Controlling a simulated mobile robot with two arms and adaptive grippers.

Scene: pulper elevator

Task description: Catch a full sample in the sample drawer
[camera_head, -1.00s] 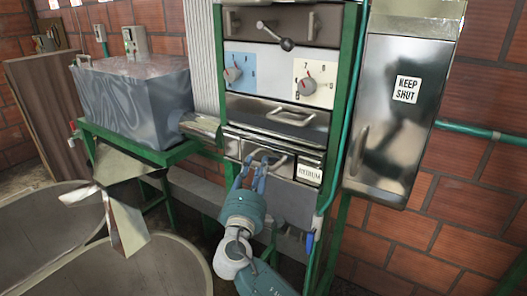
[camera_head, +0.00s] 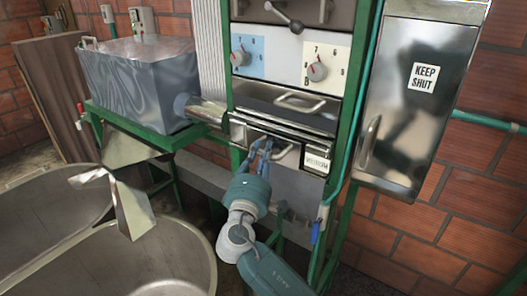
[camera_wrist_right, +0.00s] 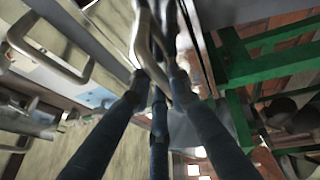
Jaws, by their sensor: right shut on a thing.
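The lower steel drawer (camera_head: 237,131), with a bent metal handle (camera_head: 287,152) and a white label (camera_head: 317,162), sits in the green-framed machine. I take it to be the sample drawer. My right gripper (camera_head: 264,147) is shut on this handle, with its blue fingers at the handle's left part. In the right wrist view the dark fingers (camera_wrist_right: 158,85) close around a bent metal bar (camera_wrist_right: 148,45). The drawer's inside is hidden, so any sample cannot be seen. My left gripper is not in view.
Above is another drawer with a handle (camera_head: 300,103), two dials (camera_head: 317,71) and a lever (camera_head: 294,25). A "KEEP SHUT" steel cabinet (camera_head: 410,120) stands right. A metal box (camera_head: 140,85) and large round vats (camera_head: 130,270) are at left.

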